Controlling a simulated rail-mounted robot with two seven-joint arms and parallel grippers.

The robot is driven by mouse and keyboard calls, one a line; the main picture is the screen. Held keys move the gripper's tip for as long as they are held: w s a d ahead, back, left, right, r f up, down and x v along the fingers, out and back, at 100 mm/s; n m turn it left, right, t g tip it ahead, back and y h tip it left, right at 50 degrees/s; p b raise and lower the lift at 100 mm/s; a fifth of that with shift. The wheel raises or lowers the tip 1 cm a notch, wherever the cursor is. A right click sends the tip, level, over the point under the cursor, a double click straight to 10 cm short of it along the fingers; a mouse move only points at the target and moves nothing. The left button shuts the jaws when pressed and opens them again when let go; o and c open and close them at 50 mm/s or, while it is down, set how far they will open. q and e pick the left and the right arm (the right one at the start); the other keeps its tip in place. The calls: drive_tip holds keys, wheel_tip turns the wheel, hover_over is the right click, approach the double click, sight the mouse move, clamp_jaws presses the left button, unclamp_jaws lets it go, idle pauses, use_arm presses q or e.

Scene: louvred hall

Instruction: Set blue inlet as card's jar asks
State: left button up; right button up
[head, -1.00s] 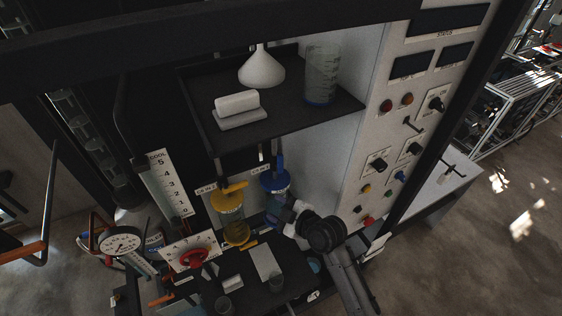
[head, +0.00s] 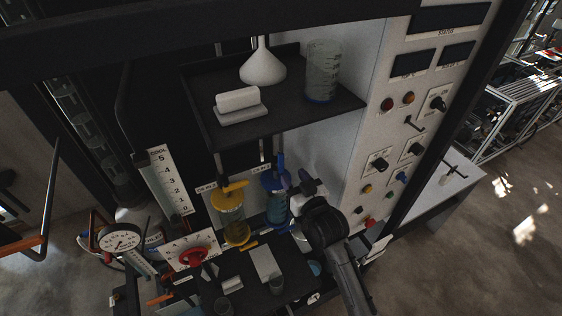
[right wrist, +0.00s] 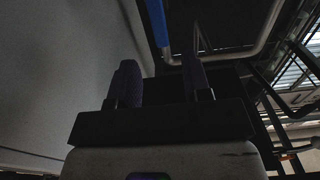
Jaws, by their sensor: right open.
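The blue inlet (head: 276,181) has an upright blue handle (head: 281,161) and hangs beside the yellow inlet (head: 232,187), with a jar of blue liquid (head: 277,208) below it. A jar of yellow liquid (head: 233,222) is below the yellow inlet. My right gripper (head: 295,181) is just right of the blue inlet, open and empty. In the right wrist view, a blue bar (right wrist: 157,22) shows beyond the open right fingers (right wrist: 162,80). A pale flat piece (head: 265,262) lies on the lower shelf; I cannot tell if it is the card, and no writing is readable. My left gripper is not in view.
A button panel (head: 391,150) stands right. A red dial (head: 192,256) and a round gauge (head: 120,238) are at lower left.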

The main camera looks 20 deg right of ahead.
sight(282, 161)
drive_tip(key=w+b, duration=0.1)
drive_tip(key=w, duration=0.1)
drive_tip(key=w+b, duration=0.1)
drive_tip(key=w, duration=0.1)
drive_tip(key=w+b, duration=0.1)
drive_tip(key=b, duration=0.1)
drive_tip(key=shift+w+a+f, duration=0.2)
drive_tip(key=shift+w+a, duration=0.2)
drive_tip(key=shift+w+r, duration=0.25)
drive_tip(key=shift+w, duration=0.15)
drive_tip(key=shift+w+a, duration=0.15)
drive_tip(key=shift+w, duration=0.6)
drive_tip(key=shift+c, duration=0.2)
drive_tip(key=c, duration=0.7)
clamp_jaws()
